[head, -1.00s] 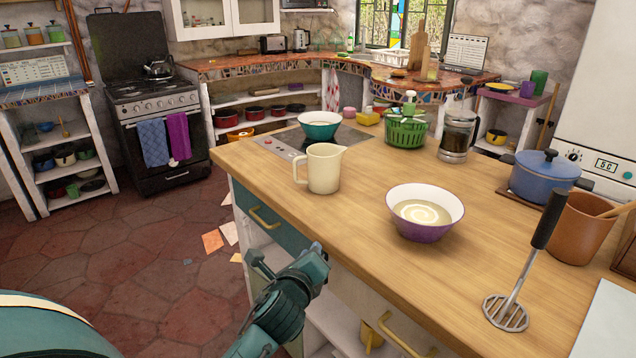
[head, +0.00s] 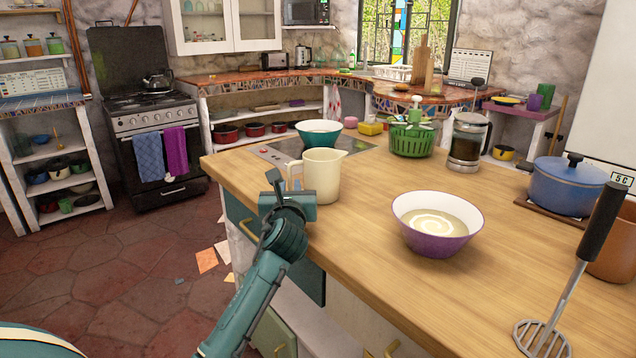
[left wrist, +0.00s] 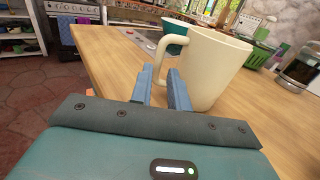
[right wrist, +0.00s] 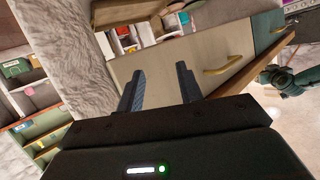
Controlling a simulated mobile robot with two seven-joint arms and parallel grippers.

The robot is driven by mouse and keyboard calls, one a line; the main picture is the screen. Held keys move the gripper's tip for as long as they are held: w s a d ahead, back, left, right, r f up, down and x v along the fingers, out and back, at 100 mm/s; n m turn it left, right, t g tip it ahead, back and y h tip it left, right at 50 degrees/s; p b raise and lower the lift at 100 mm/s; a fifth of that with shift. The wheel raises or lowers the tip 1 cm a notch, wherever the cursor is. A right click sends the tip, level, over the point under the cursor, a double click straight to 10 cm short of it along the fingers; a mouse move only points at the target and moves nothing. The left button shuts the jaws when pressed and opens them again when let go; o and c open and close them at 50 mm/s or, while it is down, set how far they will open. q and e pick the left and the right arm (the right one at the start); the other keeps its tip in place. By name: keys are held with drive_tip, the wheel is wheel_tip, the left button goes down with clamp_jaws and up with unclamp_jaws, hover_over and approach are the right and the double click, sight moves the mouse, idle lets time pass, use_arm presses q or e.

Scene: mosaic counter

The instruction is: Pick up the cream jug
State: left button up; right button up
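The cream jug (head: 322,176) stands upright on the wooden counter top (head: 350,230), with its handle on the left and its spout on the right. My left gripper (head: 274,186) is at the counter's left edge, just beside the handle. In the left wrist view, its fingers (left wrist: 160,76) are apart and point at the handle of the jug (left wrist: 212,68). The fingertips are close to the handle; whether they touch it I cannot tell. My right gripper (right wrist: 160,70) is open and empty, low in front of the cabinet's drawers. It is not in the head view.
A purple bowl (head: 431,238) of cream soup stands right of the jug. A teal bowl (head: 318,134) stands behind it by the hob. A green basket (head: 411,141), French press (head: 467,140), blue pot (head: 566,186) and masher (head: 580,270) are farther right. Counter between jug and purple bowl is clear.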

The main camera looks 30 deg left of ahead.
sight(290, 181)
use_arm(q)
drive_tip(key=shift+f+b+x, duration=0.2)
drive_tip(key=shift+b+x, duration=0.1)
drive_tip(key=shift+x, duration=1)
drive_tip(key=shift+f+b+x, duration=0.15)
drive_tip(key=shift+b+x, duration=0.1)
drive_tip(key=shift+x, duration=1)
drive_tip(key=shift+a, duration=0.15)
clamp_jaws()
drive_tip(key=shift+r, duration=0.1)
